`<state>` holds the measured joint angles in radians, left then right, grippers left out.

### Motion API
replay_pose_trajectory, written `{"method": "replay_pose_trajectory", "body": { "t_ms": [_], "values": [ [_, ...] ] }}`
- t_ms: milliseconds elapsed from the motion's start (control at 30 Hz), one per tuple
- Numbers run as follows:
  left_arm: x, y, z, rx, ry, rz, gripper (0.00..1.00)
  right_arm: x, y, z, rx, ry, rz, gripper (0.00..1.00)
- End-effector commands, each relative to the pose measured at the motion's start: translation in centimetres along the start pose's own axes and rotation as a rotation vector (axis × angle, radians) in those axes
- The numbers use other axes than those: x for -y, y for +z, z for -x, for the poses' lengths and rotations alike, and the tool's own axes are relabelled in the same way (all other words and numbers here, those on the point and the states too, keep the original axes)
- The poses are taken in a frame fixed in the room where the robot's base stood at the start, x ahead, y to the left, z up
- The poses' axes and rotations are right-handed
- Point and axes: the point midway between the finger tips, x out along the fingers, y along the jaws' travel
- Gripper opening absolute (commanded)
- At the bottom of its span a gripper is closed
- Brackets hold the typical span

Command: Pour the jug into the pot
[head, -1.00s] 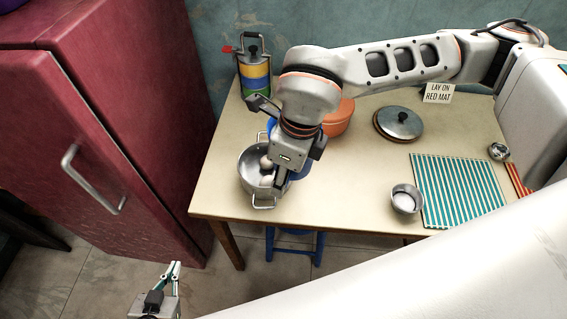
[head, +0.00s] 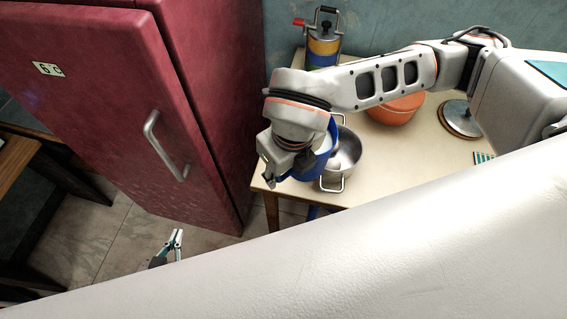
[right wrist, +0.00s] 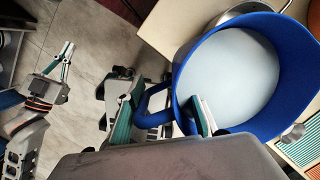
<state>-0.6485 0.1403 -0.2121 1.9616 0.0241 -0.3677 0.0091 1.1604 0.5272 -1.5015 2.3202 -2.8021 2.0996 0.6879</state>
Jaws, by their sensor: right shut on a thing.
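My right gripper (head: 285,165) is shut on the handle of the blue jug (head: 322,163). In the right wrist view the jug (right wrist: 186,78) shows a wide blue rim, with a smooth pale surface inside; its handle lies between the fingers (right wrist: 160,122). The steel pot (head: 350,152) stands on the table; the jug and gripper overlap its left side in the head view and hide part of it. The pot's rim (right wrist: 252,8) shows behind the jug in the wrist view. I cannot tell the jug's exact tilt.
The red fridge (head: 215,130) stands left of the table (head: 430,165). An orange pot (head: 395,108), a lid (head: 460,118) and a striped container (head: 323,48) stand on the table. My right arm crosses above them. Open floor lies before the fridge.

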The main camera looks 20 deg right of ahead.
Motion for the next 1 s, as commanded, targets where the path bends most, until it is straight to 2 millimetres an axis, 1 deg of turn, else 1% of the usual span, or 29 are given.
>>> {"method": "replay_pose_trajectory", "body": {
  "t_ms": [267, 567, 600, 1000],
  "values": [
    [0.0, -0.2, 0.1, -0.001, 0.0, 0.001, 0.0, 0.1, -0.1, -0.1, -0.009, 0.04, -0.019, 0.0],
    [-0.1, -0.1, 0.0, -0.002, 0.0, 0.002, 0.0, 1.0, -0.1, -0.5, -0.035, 0.202, -0.049, 0.0],
    [-0.1, -0.1, 0.0, -0.001, 0.0, 0.002, 0.0, 0.8, 0.0, -0.4, -0.035, 0.213, -0.043, 0.0],
    [-0.1, -0.2, 0.1, -0.001, 0.0, 0.002, 0.0, 0.8, 0.1, -0.3, -0.032, 0.207, -0.04, 0.0]
  ]
}}
